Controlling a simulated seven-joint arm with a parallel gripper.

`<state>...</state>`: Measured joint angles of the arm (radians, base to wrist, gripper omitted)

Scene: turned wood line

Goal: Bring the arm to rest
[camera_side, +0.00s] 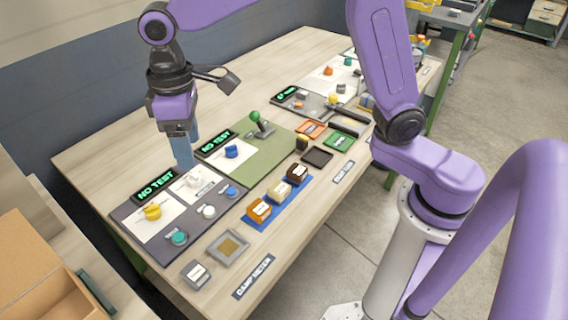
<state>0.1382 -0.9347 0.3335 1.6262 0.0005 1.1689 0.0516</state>
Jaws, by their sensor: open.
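My gripper (182,158) hangs from the purple arm at the upper left, pointing down over the back edge of the dark grey panel (135,215). Its blue-grey fingers look empty, and the gap between them is hard to see from this side. The fingertips are close to the "NO TEST" display (157,186) and the white card with a white turned piece (193,181). I cannot tell whether they touch anything.
A wooden table (75,160) carries the panels. A green panel (265,155) with a green-knobbed lever (255,117) lies to the right. Orange, cream and brown blocks stand on a blue strip (263,220). Small trays (317,156) lie beyond. A cardboard box (40,265) is at lower left.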

